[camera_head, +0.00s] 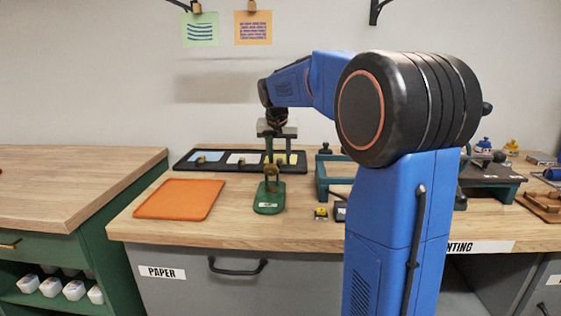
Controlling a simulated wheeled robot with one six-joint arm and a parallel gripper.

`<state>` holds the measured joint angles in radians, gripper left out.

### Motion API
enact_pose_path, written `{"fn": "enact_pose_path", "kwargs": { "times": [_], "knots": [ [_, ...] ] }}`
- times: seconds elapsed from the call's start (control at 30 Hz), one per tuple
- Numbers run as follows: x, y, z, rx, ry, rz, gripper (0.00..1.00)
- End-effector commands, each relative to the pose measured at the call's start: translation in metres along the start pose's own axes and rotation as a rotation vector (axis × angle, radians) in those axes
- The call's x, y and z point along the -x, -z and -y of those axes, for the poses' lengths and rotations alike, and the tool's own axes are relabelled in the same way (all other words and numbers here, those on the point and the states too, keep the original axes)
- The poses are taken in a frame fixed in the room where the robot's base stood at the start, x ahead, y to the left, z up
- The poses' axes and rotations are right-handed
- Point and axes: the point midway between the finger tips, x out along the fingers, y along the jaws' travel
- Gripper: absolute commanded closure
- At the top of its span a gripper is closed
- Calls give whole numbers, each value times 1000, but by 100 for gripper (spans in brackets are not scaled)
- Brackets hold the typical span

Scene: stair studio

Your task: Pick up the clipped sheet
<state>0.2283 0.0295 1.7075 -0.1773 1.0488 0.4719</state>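A long black tray (188,166) lies at the back of the wooden bench and holds sheets side by side. A light blue sheet (214,156) is at its left, a white sheet (235,158) in the middle and a yellow sheet (280,159) at the right. Small brass-coloured clips show on the blue and white sheets; any clip on the yellow one is hard to make out. My gripper (279,152) points down over the tray's right part, at the yellow sheet. Its two fingers look apart. Whether they touch the sheet or a clip, I cannot tell.
A green device with a brass ring (269,196) stands just in front of my gripper. An orange mat (180,199) lies at the left. A teal frame (324,178) is right of the tray. Green (200,30) and orange (253,28) sheets hang clipped on the wall.

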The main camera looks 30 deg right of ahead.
Motion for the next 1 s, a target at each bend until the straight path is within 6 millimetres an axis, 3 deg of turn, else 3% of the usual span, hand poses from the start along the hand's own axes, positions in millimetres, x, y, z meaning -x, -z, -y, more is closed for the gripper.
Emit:
{"fn": "enact_pose_path", "kwargs": {
  "times": [0.03, 0.2, 0.57, 1.0],
  "knots": [
    [0, 0, 0, 0, 0, 0, 63],
    [0, 0, 0, 0, 0, 0, 100],
    [4, 2, 0, 0, 1, -1, 100],
    [69, 29, 0, -1, 1, -3, 100]
  ]
}}
